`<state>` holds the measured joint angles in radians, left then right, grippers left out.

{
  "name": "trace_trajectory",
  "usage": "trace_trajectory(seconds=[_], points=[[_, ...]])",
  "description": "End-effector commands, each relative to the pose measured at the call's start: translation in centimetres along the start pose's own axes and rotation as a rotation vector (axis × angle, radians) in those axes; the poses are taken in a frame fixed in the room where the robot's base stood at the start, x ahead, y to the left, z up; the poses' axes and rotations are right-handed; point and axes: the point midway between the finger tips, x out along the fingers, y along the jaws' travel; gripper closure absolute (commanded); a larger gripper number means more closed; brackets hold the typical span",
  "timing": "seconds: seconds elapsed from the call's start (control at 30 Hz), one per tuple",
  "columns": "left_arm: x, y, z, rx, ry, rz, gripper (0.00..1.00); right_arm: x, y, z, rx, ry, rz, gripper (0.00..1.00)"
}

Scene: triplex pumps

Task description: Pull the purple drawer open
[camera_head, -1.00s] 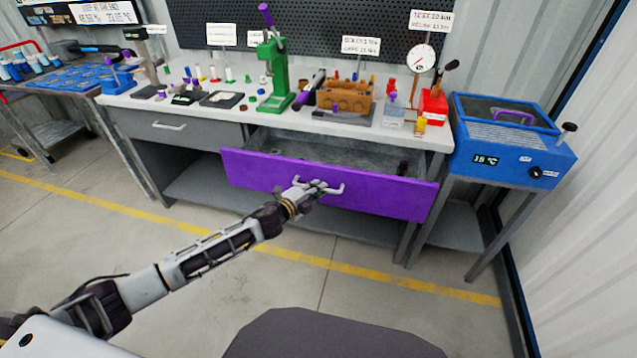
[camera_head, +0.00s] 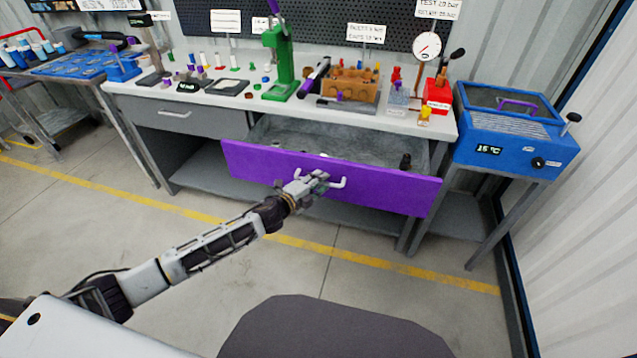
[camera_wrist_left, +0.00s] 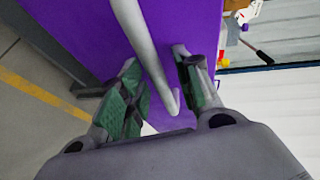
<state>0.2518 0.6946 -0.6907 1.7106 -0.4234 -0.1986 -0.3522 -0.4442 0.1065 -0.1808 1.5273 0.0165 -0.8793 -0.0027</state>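The purple drawer (camera_head: 385,190) stands partly open under the workbench, its front pulled out and its grey inside visible. A pale bar handle (camera_head: 338,184) sits on its front. My left gripper (camera_head: 318,180) is at the handle. In the left wrist view the handle bar (camera_wrist_left: 147,50) runs between the two green-padded fingers (camera_wrist_left: 160,90). The fingers stand apart, with purple showing between the bar and the right finger; contact with the left finger is unclear. The drawer front (camera_wrist_left: 80,35) lies beyond the fingers. My right gripper is not in view.
The workbench top (camera_head: 225,103) carries a green press (camera_head: 279,62), a brown block (camera_head: 350,87) and small parts. A shut grey drawer (camera_head: 190,120) is left. A blue bath (camera_head: 515,135) stands right. The floor in front is clear.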

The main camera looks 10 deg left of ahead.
Motion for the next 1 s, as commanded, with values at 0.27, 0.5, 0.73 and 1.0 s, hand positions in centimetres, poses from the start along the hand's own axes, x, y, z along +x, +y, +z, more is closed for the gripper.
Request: trace_trajectory(seconds=[0.27,0.5,0.73,1.0], points=[[0.0,-0.1,0.0,0.000,0.000,-0.001,0.66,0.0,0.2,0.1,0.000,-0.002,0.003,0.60],[-0.7,0.0,0.0,0.000,0.001,0.000,0.66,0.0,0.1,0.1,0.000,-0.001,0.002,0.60],[-2.3,0.0,0.0,0.001,0.000,0.000,0.66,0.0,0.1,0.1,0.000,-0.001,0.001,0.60],[-4.3,0.1,0.0,0.000,0.000,0.001,0.66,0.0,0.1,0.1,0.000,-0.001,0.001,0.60]])
